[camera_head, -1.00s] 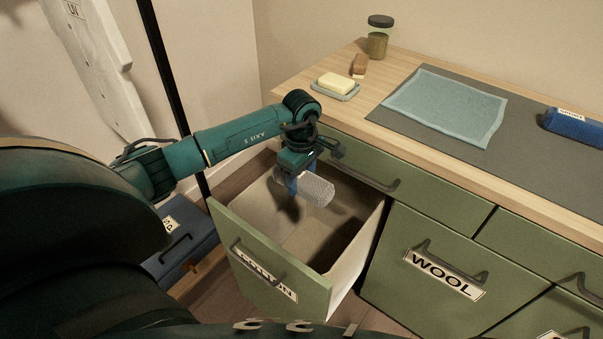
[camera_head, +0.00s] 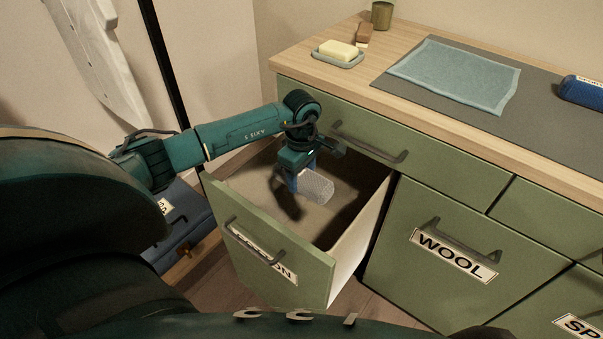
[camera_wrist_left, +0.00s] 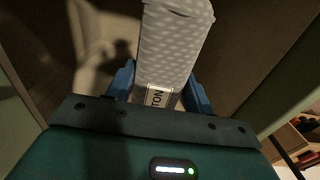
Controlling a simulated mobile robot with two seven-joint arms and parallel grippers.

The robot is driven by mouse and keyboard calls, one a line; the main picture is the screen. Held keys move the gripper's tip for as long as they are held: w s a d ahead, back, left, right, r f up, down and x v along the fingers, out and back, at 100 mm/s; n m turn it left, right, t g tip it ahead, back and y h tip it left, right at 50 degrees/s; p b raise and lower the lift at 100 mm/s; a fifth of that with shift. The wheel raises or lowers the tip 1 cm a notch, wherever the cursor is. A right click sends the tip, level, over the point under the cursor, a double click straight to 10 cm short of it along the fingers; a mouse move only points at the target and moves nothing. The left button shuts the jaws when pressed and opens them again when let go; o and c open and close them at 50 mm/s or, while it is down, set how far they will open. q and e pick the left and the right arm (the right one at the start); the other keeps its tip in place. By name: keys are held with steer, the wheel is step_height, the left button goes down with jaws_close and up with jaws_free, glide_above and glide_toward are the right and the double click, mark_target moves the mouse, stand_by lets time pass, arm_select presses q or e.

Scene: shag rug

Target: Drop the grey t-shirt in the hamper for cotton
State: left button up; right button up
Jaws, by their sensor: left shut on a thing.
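The grey t-shirt is a light grey, dotted roll (camera_head: 317,188) held by my left gripper (camera_head: 303,184). In the left wrist view the roll (camera_wrist_left: 175,45) sits between the two blue fingers, with a label ending in "TON". The cotton hamper (camera_head: 312,273) is a green pull-out drawer, open, with a light inside; its front label is partly covered by the handle. The gripper and roll are over the drawer's opening, towards its back. I cannot tell how far below the rim they are. The visible drawer floor looks empty apart from shadow. My right gripper is not in view.
The closed wool drawer (camera_head: 455,235) is to the right. The counter (camera_head: 300,63) above holds a soap dish (camera_head: 338,60), a brown brush (camera_head: 364,34), a folded blue cloth (camera_head: 455,72) on a grey mat and a blue roll (camera_head: 582,92). A blue box (camera_head: 185,235) stands left of the drawer.

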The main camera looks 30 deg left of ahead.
arm_select(q)
steer(key=shift+f, duration=0.1)
steer(key=o, duration=1.1)
steer(key=shift+o, duration=0.2)
steer(key=shift+r+p, duration=2.85)
steer(key=shift+r, duration=1.2)
